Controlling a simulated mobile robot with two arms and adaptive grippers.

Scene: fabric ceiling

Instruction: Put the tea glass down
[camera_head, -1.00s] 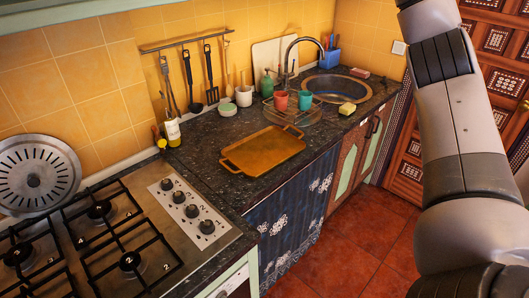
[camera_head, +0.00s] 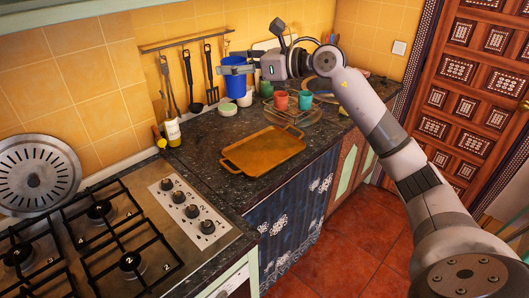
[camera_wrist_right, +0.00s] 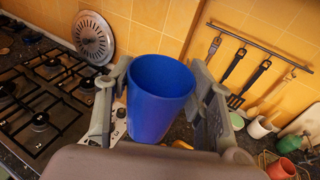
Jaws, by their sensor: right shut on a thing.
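My right gripper (camera_head: 237,69) is shut on a blue cup (camera_head: 233,87), which I take to be the tea glass. In the head view it holds the cup upright, in front of the tiled back wall and behind the tray. In the right wrist view, the blue cup (camera_wrist_right: 158,100) sits between the two fingers, its open rim towards the camera. The cup's inside looks empty. A flat golden-brown tray (camera_head: 262,150) with handles lies empty on the dark counter (camera_head: 200,152). My left gripper is not in view.
A red cup (camera_head: 281,101) and a teal cup (camera_head: 305,100) stand on a rack to the right. A bottle (camera_head: 172,129) stands left of the tray, and utensils (camera_head: 187,72) hang behind. The gas hob (camera_head: 125,235) is at the left.

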